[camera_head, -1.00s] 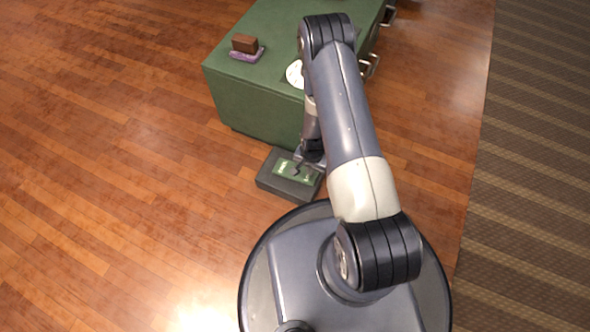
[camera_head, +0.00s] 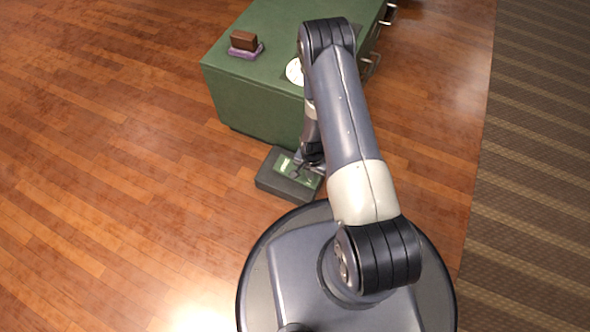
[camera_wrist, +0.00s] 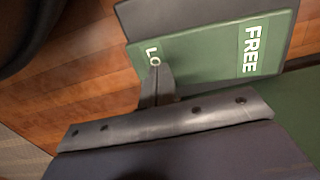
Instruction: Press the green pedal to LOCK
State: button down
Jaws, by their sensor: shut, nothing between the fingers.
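The green pedal (camera_head: 284,168) is a flat plate on a dark grey base (camera_head: 270,185) on the floor, against the front of a green cabinet. I cannot tell whether the tips touch the plate. In the head view my gripper (camera_head: 298,172) is small and partly covered by my arm.
The green cabinet (camera_head: 255,105) stands just behind the pedal, with metal handles on its right side. On top are a brown block (camera_head: 243,40) on a purple base (camera_head: 246,52) and a white round disc (camera_head: 294,72). Wood floor is clear at left; a striped carpet (camera_head: 530,170) lies right.

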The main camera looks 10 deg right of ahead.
notch_tip(320, 180, up, 9)
jog(key=p, duration=0.5)
jog(key=shift+p, duration=0.35)
jog(key=shift+f, duration=0.15)
notch_tip(320, 180, down, 9)
jog(key=b, duration=0.6)
jog(key=shift+r+p, duration=0.35)
